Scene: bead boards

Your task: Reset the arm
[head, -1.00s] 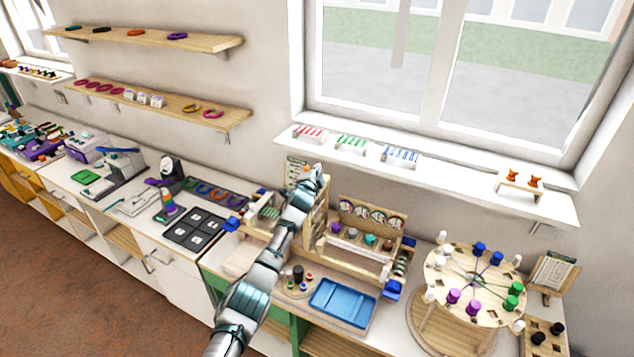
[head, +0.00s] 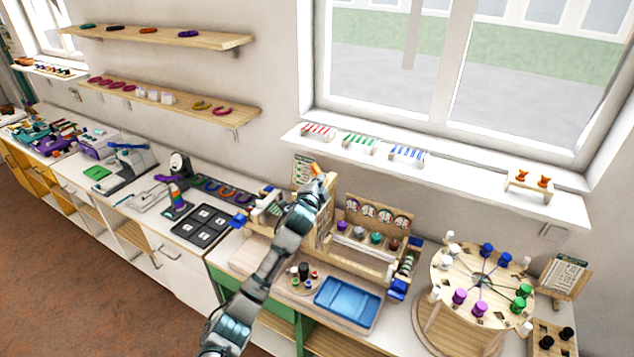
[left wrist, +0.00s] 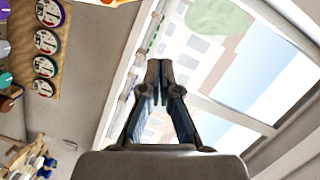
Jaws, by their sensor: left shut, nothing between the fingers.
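My left arm comes in from the lower left in the head view. Its gripper (head: 322,188) is raised over the wooden bead station on the counter. In the left wrist view the two fingers (left wrist: 160,75) meet at their tips, shut with nothing between them, against the window behind. An orange thing shows just at the gripper's far end in the head view; I cannot tell what it is. My right gripper is not in view.
A wooden rack with dials (head: 372,212) stands just right of the gripper. A blue tray (head: 347,300) lies in front. A round bead board (head: 482,276) stands at right. The window sill (head: 450,175) and wall shelves (head: 160,38) are behind.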

